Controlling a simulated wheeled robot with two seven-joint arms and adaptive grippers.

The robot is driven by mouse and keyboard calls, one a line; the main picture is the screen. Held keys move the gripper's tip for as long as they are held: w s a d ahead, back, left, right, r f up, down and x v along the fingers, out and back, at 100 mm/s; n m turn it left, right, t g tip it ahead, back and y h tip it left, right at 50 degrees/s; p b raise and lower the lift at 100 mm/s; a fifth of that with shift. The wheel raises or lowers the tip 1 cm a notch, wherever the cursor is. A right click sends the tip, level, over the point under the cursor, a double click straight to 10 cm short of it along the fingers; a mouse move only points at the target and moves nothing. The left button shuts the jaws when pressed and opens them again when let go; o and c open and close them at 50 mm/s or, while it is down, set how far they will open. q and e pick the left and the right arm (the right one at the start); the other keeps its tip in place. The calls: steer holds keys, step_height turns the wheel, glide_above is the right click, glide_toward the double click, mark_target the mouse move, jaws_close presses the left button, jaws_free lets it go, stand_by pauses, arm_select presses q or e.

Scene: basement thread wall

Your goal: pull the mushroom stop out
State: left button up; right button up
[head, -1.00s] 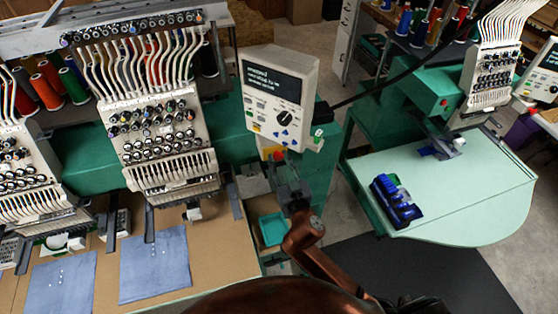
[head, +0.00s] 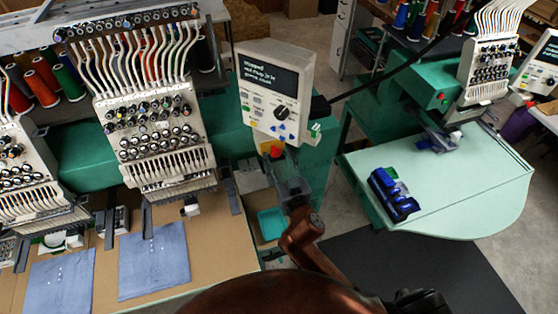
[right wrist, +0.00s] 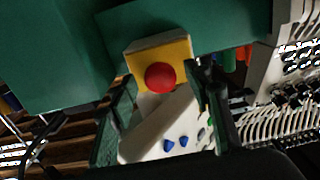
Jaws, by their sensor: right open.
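The red mushroom stop (head: 276,152) sits below the control panel (head: 275,92) of the left machine. In the right wrist view the round red stop (right wrist: 160,76) stands on a yellow plate (right wrist: 179,50) on a pale box. My right gripper (head: 281,166) is open just in front of the stop. In the right wrist view its dark fingers lie to either side of the stop, with visible gaps; the depth left between fingertips and stop is hard to tell. My left gripper is not in view.
The green machine body (head: 310,160) is close behind the stop. A teal tray (head: 271,223) lies below. Embroidery heads (head: 155,125) and blue cloths (head: 153,262) are to the left. A pale green table (head: 460,190) with a blue object (head: 393,195) stands right.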

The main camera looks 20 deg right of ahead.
steer(key=s, duration=1.2)
steer(key=shift+d, duration=0.2)
